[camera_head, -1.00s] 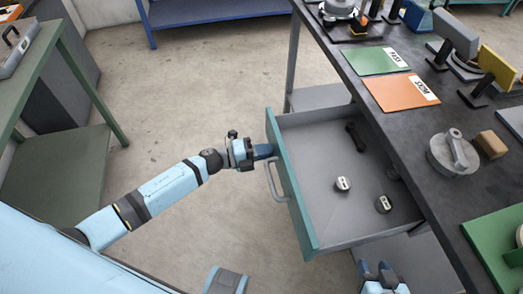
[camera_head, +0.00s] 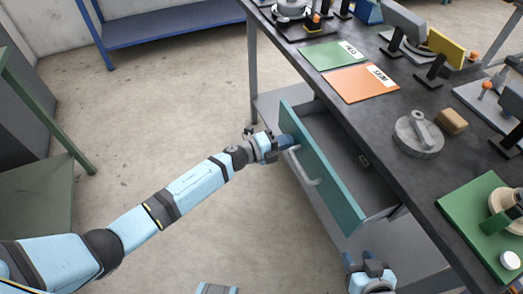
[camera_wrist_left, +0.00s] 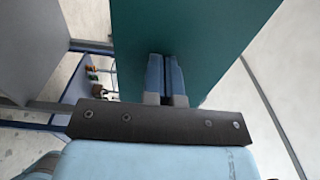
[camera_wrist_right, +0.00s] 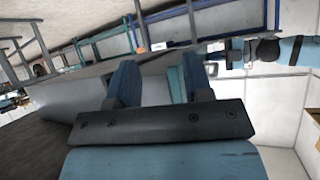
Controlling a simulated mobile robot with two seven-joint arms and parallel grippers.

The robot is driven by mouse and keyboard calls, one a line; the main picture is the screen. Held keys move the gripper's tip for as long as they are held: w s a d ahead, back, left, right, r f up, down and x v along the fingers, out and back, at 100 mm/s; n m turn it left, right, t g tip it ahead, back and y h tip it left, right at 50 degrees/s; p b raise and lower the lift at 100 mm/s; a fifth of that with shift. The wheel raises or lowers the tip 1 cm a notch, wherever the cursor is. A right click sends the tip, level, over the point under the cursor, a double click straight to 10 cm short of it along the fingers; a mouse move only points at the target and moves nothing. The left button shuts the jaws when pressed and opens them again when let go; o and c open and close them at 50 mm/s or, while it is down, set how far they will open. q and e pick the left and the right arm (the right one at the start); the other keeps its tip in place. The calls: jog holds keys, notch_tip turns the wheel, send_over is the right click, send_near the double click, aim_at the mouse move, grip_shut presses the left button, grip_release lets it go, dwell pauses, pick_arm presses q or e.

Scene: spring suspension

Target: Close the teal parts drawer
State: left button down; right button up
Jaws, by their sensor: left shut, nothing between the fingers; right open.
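My right gripper (camera_head: 366,258) is open and empty, low by the bench's near side. Its spread fingers show in the right wrist view (camera_wrist_right: 160,85).
The workbench top (camera_head: 385,135) carries a green card (camera_head: 333,55), an orange card (camera_head: 361,84), a round metal part (camera_head: 418,138) and several fixtures. A blue shelf (camera_head: 165,28) stands at the back.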

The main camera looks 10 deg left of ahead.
aim_at(319, 136)
pick_arm(q)
jog(key=b+x, duration=0.3)
jog(key=x, duration=0.7)
jog(key=shift+w+d+f, duration=0.15)
jog(key=shift+w+d, duration=0.1)
jog(key=shift+d, duration=0.05)
jog(key=shift+w+d+b, duration=0.3)
jog(key=shift+w+d, duration=0.05)
jog(key=shift+d, duration=0.15)
jog(key=shift+d+r, duration=0.1)
jog(key=shift+r, duration=0.3)
pick_arm(e)
jog(key=shift+a+f+t, duration=0.15)
jog(key=shift+a+t, duration=0.25)
pick_arm(q)
jog(key=shift+w, duration=0.1)
pick_arm(e)
jog(key=shift+f, duration=0.1)
